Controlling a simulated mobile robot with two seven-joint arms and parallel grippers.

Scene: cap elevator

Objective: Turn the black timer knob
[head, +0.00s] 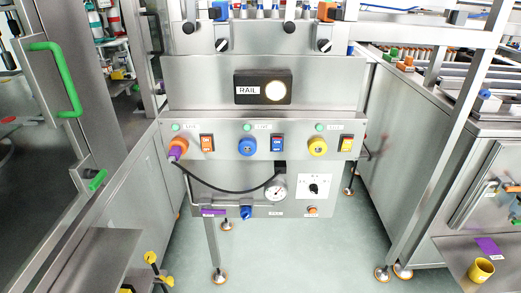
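A small black knob (314,188) sits on a white square plate (303,181) with markings around it, on the lower steel panel right of a round gauge (276,188). This looks like the timer knob; its exact pointer angle is too small to read. Other black knobs with white marks sit higher on the machine, one at the left (222,45) and one at the right (323,45). Neither of my grippers shows in the head view.
Above the plate, a control panel (300,128) carries orange, blue and yellow knobs and rocker switches. A black cable (225,189) droops left of the gauge. A steel post (432,130) and cabinet stand at right. A yellow cup (481,270) is at lower right. Floor in front is clear.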

